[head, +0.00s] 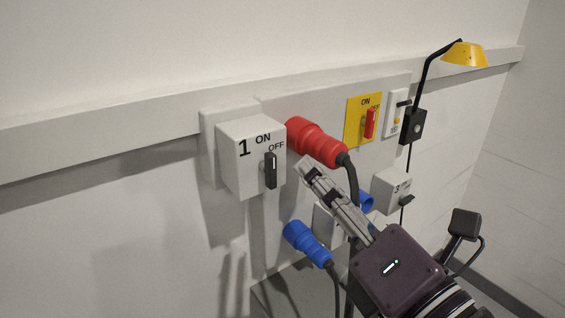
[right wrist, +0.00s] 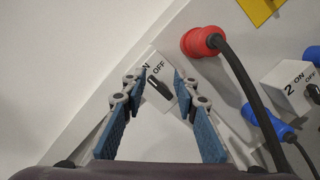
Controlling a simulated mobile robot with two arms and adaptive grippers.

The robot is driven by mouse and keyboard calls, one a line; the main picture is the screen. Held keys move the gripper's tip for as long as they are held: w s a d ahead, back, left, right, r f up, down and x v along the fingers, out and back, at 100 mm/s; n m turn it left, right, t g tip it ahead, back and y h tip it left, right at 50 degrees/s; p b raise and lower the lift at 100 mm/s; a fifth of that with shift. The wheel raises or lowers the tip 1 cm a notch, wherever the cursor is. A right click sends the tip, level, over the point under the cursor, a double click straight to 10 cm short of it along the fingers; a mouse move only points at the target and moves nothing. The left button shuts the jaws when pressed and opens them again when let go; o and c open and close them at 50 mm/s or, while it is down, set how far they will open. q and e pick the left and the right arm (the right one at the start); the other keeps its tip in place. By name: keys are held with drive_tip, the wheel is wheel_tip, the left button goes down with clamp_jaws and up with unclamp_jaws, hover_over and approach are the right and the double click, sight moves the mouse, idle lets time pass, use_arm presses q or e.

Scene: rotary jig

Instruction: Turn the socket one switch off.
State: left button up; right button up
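The socket one box (head: 238,178) is a pale box on the wall marked 1, ON and OFF. Its black switch handle (head: 270,171) stands about upright in the head view, just below the OFF label; I cannot tell which setting it is at. My right gripper (head: 308,170) is to the right of the handle in the head view. In the right wrist view my right gripper (right wrist: 162,84) is open and empty. The switch handle (right wrist: 158,88) shows between its fingertips there, apparently ahead of them; I see no clear contact. My left gripper is not in view.
A red plug (head: 314,142) with a black cable sits right of the box. A blue plug (head: 306,243) hangs below. A yellow panel with a red switch (head: 370,123), socket box 3 (head: 390,188) and a yellow lamp (head: 465,54) are further right. The wall at left is clear.

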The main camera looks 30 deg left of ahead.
sight(274, 163)
drive_tip(key=a+n+g+p, duration=0.1)
drive_tip(key=a+n, duration=0.1)
drive_tip(key=n, duration=0.2)
drive_tip(key=a+n+g+p, duration=0.1)
drive_tip(key=a+n, duration=0.1)
drive_tip(key=n, duration=0.1)
drive_tip(key=a+n+g+p, duration=0.1)
drive_tip(key=a+n, duration=0.2)
drive_tip(key=n, duration=0.1)
drive_tip(key=shift+w+n+p, duration=0.3)
drive_tip(key=shift+w+p, duration=0.05)
drive_tip(key=shift+p, duration=0.05)
drive_tip(key=shift+w+a+f, duration=0.15)
drive_tip(key=shift+w+a, duration=0.05)
drive_tip(key=shift+a, duration=0.15)
clamp_jaws()
